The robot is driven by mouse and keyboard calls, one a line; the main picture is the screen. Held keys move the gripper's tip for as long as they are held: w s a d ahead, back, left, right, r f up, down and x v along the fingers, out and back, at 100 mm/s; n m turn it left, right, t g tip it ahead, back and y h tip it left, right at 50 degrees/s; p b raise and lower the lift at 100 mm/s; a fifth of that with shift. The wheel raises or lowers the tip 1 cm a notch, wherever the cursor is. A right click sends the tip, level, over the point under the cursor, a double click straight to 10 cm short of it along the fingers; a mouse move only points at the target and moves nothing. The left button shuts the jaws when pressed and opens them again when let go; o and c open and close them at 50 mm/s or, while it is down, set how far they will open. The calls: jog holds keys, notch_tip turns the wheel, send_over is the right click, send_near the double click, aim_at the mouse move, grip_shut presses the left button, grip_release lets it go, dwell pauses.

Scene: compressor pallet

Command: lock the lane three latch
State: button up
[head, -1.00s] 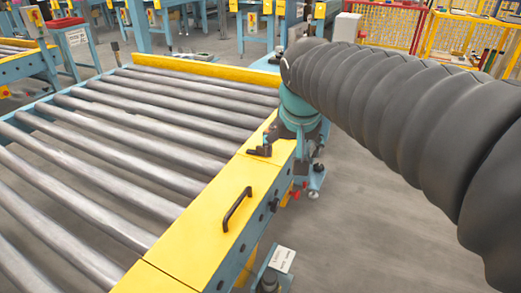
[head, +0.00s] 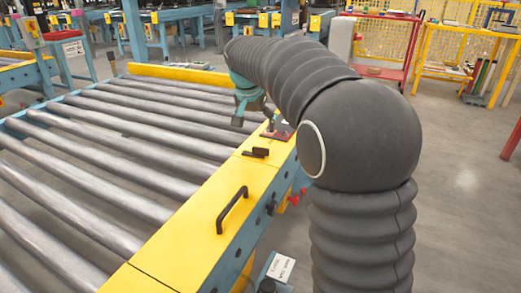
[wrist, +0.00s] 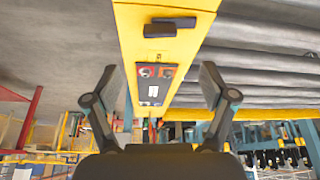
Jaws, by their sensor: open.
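A small black latch (head: 255,153) sits on top of the yellow side rail (head: 195,252) of the roller conveyor. In the wrist view the black latch (wrist: 170,27) is near the top, beyond my fingertips and apart from them. I cannot read a lane number on it. My gripper (head: 245,105) is over the far end of the rail in the head view, partly hidden by my arm. In the wrist view my gripper (wrist: 158,75) is open and empty, its fingers either side of the rail in the picture.
A dark panel (wrist: 155,84) with a red part is on the rail between my fingers in the picture. A black bar handle (head: 232,210) stands on the rail nearer the camera. Steel rollers (head: 100,170) lie left; open floor (head: 465,200) lies right.

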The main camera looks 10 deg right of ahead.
aim_at(261, 148)
jog(key=b+x, duration=0.1)
jog(key=x, duration=1)
jog(key=shift+w+d+f+b, duration=0.15)
jog(key=shift+f+b, duration=0.1)
jog(key=shift+b, duration=0.15)
jog(key=c, duration=1.2)
